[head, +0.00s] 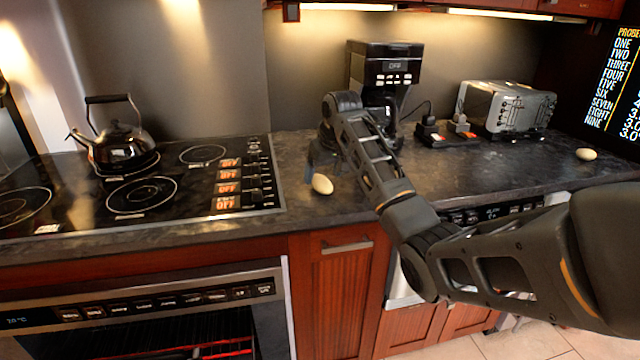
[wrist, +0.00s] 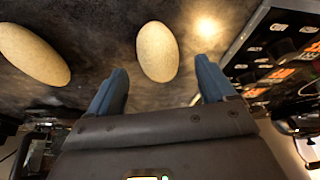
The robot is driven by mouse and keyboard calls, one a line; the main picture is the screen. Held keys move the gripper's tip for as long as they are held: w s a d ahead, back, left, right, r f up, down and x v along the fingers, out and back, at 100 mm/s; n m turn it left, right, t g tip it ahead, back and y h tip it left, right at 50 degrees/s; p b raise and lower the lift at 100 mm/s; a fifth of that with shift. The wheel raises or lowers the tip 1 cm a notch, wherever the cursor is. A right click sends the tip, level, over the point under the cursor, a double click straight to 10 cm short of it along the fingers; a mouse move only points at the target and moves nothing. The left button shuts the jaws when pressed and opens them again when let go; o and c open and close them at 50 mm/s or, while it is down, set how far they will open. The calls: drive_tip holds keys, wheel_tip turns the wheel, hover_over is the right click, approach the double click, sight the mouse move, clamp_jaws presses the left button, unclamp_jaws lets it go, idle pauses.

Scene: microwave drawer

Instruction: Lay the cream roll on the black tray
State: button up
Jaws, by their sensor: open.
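A cream oval roll (head: 322,184) lies on the dark counter just right of the stove. My gripper (head: 320,166) is open and low over the counter by this roll. In the wrist view, a cream oval (wrist: 157,52) lies between and ahead of the open, empty blue fingers, apart from both. A second, larger-looking cream oval (wrist: 33,55) lies to its left there; my arm may hide it in the head view. Another cream oval (head: 586,154) lies at the counter's far right. I cannot make out a black tray.
A black stove (head: 140,185) with a kettle (head: 121,145) is on the left. A coffee maker (head: 385,75) stands behind my arm, with small dark items (head: 445,132) and a toaster (head: 508,108) to its right. The counter (head: 500,165) right of my arm has bare room.

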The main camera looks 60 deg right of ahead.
sight(322, 179)
drive_tip(key=shift+x, duration=1.6)
drive_tip(key=shift+s, duration=0.1)
drive_tip(key=c, duration=1.2)
